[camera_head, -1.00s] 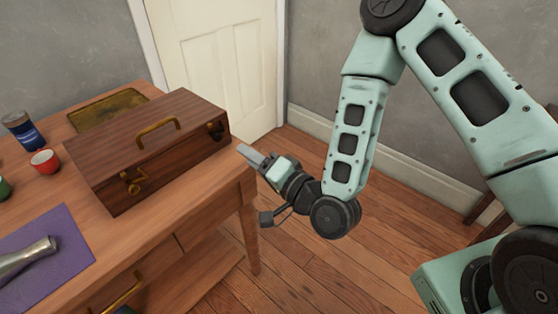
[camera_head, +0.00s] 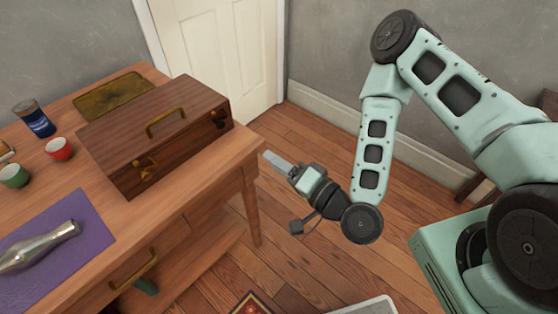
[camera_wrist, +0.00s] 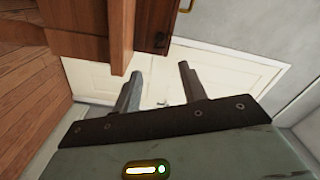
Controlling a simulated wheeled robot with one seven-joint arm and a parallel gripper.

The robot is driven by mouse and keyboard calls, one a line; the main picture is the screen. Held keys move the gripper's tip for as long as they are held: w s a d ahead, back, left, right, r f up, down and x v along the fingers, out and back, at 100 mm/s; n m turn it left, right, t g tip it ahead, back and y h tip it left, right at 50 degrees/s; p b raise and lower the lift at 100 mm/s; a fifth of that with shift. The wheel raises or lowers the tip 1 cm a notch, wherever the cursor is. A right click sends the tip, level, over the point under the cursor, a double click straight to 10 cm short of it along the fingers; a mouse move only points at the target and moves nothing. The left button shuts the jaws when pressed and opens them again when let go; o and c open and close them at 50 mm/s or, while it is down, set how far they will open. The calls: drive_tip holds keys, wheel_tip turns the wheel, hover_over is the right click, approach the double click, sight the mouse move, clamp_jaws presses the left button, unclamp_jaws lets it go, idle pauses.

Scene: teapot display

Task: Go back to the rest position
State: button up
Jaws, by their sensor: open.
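My gripper (camera_head: 278,162) hangs over the wooden floor, just off the right end of the table (camera_head: 215,180) in the head view. Its two fingers are apart with nothing between them, as the wrist view (camera_wrist: 160,85) shows. The fingers point toward the table side. My arm is folded, with its elbow high at the right.
A closed wooden box (camera_head: 150,130) stands near the table's right edge, left of my gripper. A metal flask (camera_head: 40,247) lies on a purple mat (camera_head: 95,225).

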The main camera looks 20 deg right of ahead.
idle(0.4)
drive_tip(key=s+a+r+n+g+p, duration=0.1)
drive_tip(key=a+r+n+g+p, duration=0.15)
drive_tip(key=a+n+g, duration=0.55)
drive_tip(key=s+d+r+n+g+h+p, duration=0.2)
drive_tip(key=s+d+r, duration=0.4)
drive_tip(key=r, duration=0.3)
drive_tip(key=s+d+r+n+g+h+p, duration=0.1)
drive_tip(key=s+d+r+n+g+h, duration=0.3)
drive_tip(key=s+r+h, duration=0.3)
wheel_tip(320, 180, up, 3)
drive_tip(key=shift+s+d+f+g+p, duration=0.1)
drive_tip(key=shift+s+d+g+p, duration=0.35)
drive_tip(key=shift+s+d, duration=0.45)
